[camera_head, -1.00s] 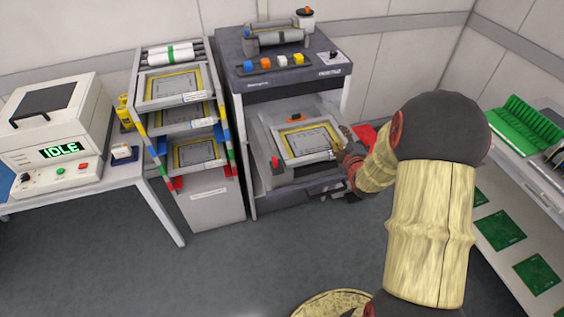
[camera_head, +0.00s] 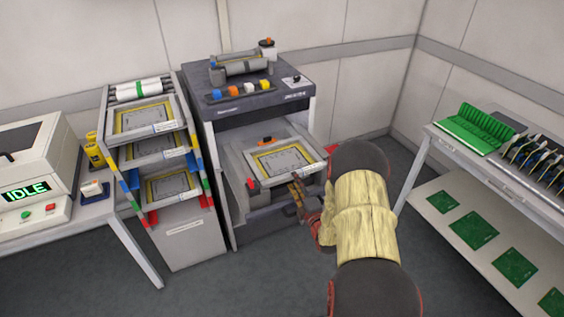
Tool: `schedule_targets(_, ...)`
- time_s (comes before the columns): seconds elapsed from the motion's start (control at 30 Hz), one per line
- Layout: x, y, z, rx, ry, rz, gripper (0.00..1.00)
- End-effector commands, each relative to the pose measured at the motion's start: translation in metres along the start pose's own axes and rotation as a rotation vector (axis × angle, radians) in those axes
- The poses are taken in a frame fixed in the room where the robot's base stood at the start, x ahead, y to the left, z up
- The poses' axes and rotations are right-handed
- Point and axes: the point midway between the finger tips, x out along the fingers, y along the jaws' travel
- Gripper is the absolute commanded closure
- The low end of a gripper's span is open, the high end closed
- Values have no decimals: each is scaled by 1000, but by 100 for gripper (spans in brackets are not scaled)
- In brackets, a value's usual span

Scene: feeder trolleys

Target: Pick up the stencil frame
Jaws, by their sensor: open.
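A stencil frame (camera_head: 254,174), grey-rimmed with a yellow-edged plate, lies in the open bay of the dark printer (camera_head: 207,104). More frames sit in a tiered rack to the left: a top one (camera_head: 174,113), a middle one (camera_head: 183,151) and a lower one (camera_head: 153,200). My gripper (camera_head: 297,184) is at the front right edge of the frame in the printer, with its fingers small and partly hidden. It is open. I cannot tell whether it touches the frame or whether the rim lies between the fingers.
A red part (camera_head: 332,150) is at the printer's right side. A bench with an IDLE display (camera_head: 25,192) stands left. A shelf (camera_head: 425,176) with green boards and a green rack (camera_head: 474,131) stands right. Floor is free between printer and shelf.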

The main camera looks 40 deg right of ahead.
Motion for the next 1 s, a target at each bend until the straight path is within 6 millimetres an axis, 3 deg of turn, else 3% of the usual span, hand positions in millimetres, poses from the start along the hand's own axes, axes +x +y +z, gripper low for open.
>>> schedule_targets(0.4, 47, 4, 3, 1, -1, -1, 60)
schedule_targets(0.6, 48, 5, 4, 1, -1, -1, 60)
schedule_targets(1.0, 47, 5, 3, 1, -1, -1, 83)
